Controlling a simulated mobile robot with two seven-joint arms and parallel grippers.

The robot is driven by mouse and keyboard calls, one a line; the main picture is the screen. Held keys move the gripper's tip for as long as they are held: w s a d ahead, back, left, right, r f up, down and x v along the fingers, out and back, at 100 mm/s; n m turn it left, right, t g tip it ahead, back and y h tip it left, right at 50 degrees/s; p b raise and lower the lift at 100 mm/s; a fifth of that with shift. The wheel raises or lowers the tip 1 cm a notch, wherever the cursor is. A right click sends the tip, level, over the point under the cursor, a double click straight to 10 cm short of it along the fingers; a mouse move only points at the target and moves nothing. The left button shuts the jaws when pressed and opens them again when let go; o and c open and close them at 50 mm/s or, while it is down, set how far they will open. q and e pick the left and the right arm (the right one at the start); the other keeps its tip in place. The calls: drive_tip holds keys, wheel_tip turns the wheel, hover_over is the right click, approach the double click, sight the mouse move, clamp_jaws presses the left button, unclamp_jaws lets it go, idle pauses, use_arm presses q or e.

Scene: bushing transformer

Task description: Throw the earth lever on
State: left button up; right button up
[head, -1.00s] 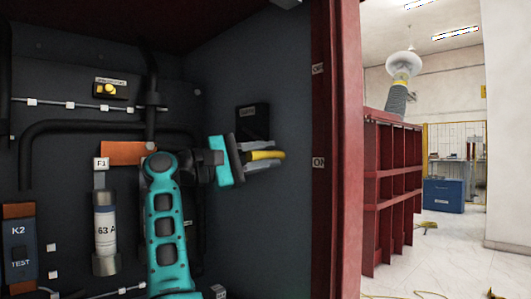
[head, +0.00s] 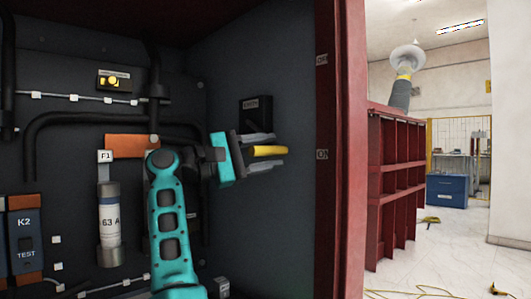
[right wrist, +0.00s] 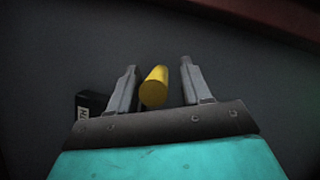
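The earth lever's yellow handle (head: 268,151) sticks out by the cabinet's right inner wall, below a small black labelled box (head: 256,112). My right gripper (head: 279,150) is at the handle, with one finger above it and one below. In the right wrist view the yellow handle (right wrist: 153,88) lies between the two spread fingers (right wrist: 158,66). It is close to the left finger, with a clear gap to the right one. The lever's root is hidden behind my gripper. My left gripper is not in view.
The red cabinet frame (head: 340,220) stands just right of the handle, with an upper label (head: 321,60) and a lower "ON" label (head: 321,155). A fuse (head: 109,223), an orange plate (head: 128,146) and cables fill the back panel. A red rack (head: 395,190) stands outside.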

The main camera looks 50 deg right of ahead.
drive_tip(key=p+v, duration=0.2)
drive_tip(key=v, duration=1.1)
idle(0.4)
